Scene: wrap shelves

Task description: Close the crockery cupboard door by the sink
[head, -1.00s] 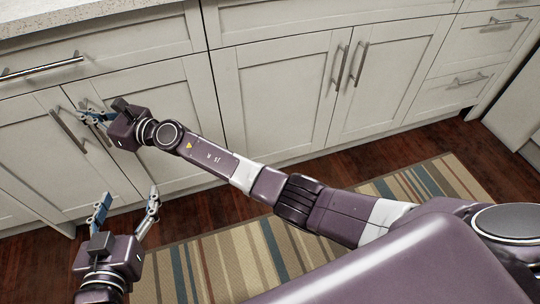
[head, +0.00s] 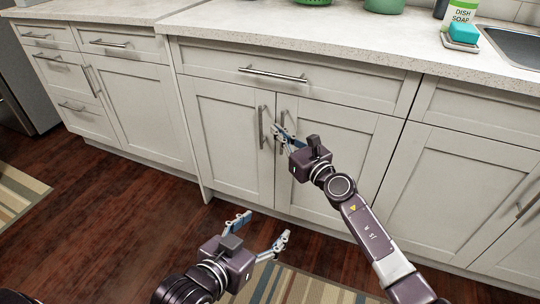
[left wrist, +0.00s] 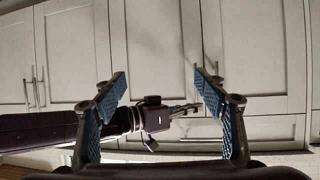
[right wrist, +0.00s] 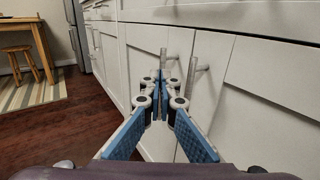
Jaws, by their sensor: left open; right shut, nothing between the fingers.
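A pair of cream cupboard doors, the left one (head: 226,140) and the right one (head: 340,140), stands under a wide drawer, left of the sink (head: 512,48). Both look flush with the cabinet front, with no clear gap. Their vertical bar handles (head: 262,127) are side by side at the middle seam. My right gripper (head: 281,136) is shut and empty, close by the right door's handle; contact is unclear. In the right wrist view its fingertips (right wrist: 163,82) point towards the handles (right wrist: 190,66). My left gripper (head: 259,233) is open and empty, low in front of the doors.
A counter (head: 300,40) runs above the cupboards, with a dish soap bottle (head: 461,12) and green crockery (head: 384,5) on it. More cupboards and drawers stand on both sides. A striped rug (head: 285,285) lies on the wooden floor (head: 130,215). A stool (right wrist: 25,62) stands far off.

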